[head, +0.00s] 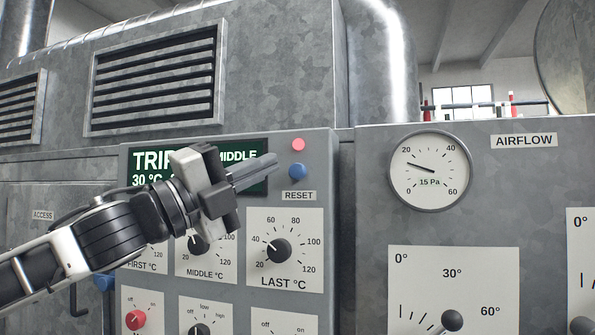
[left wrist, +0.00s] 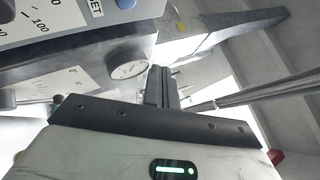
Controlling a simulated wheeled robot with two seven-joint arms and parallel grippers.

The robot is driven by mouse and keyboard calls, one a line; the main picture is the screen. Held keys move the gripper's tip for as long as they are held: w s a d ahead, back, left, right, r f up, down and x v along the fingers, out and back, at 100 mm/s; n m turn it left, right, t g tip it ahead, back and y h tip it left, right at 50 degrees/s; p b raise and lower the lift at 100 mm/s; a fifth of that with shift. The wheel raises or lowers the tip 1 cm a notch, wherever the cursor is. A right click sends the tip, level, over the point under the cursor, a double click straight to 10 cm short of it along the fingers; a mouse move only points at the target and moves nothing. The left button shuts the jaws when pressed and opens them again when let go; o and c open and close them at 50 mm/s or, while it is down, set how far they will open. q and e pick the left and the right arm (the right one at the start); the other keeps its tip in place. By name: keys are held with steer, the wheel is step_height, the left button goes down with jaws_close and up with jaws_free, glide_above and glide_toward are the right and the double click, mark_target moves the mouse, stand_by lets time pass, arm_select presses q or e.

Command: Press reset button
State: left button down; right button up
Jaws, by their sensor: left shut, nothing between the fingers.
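The blue reset button (head: 298,172) sits on the grey control panel, just above the RESET label (head: 299,196). A pink-red round light or button (head: 298,145) is above it. My left gripper (head: 272,165) is shut and empty, its fingertips a little left of the blue button in the head view. Whether they touch it I cannot tell, but a gap shows in the picture. In the left wrist view the shut fingers (left wrist: 161,88) point away from the camera, and the blue button (left wrist: 126,3) is at the top edge. My right gripper is not in view.
A dark display (head: 150,160) reading TRIP and MIDDLE is partly hidden behind my left gripper. Dials, including the LAST °C knob (head: 279,250), lie below the button. A round gauge (head: 430,171) is on the AIRFLOW panel to the right. Space in front of the button looks clear.

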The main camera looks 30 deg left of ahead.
arm_select(q)
steer(key=p, duration=1.3)
glide_toward(297, 171)
steer(key=w+d+r, duration=0.3)
steer(key=d+r, duration=0.1)
steer(key=shift+w+a+f, duration=0.1)
steer(key=shift+w+f, duration=0.2)
steer(key=shift+w, duration=0.1)
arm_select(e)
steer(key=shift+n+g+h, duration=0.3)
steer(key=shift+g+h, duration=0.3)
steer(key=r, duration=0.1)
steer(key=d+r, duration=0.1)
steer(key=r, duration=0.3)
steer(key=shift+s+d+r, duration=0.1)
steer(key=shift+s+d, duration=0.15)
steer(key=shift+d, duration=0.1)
arm_select(q)
steer(key=shift+r+p, duration=0.1)
steer(key=shift+p, duration=0.2)
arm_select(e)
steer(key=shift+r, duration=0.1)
arm_select(q)
steer(key=shift+w+a+p, duration=0.1)
steer(key=shift+w+p, duration=0.15)
steer(key=shift+p, duration=0.05)
steer(key=shift+w, duration=0.15)
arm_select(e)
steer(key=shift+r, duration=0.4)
